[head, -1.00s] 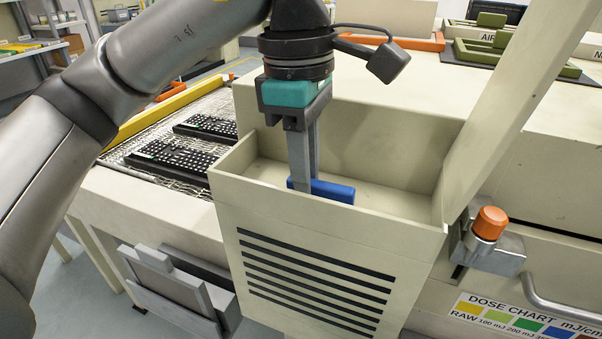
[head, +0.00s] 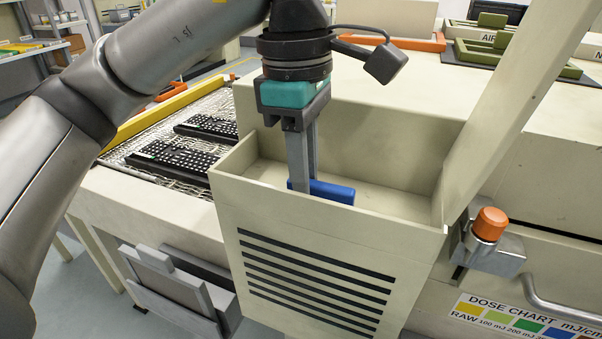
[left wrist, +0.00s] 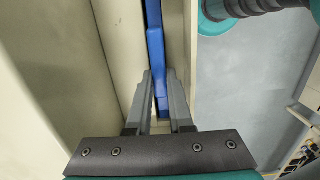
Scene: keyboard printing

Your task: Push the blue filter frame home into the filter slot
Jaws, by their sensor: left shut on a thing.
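The blue filter frame (head: 334,191) shows as a short blue piece inside the open-topped cream housing (head: 330,228); its lower part is hidden by the housing's front wall. My left gripper (head: 303,188) reaches down into the housing and is shut on the frame. In the left wrist view the blue frame (left wrist: 156,55) runs as a narrow strip between cream walls, with the fingers (left wrist: 160,95) on either side of it. The filter slot itself is hidden in both views. My right gripper is not in the head view.
A raised cream lid panel (head: 515,110) slants up at the housing's right. An orange-capped knob (head: 489,224) sticks out beside it. Black keyboards (head: 172,161) lie on a mesh conveyor (head: 130,150) to the left. A grey bracket (head: 165,285) juts out at lower left.

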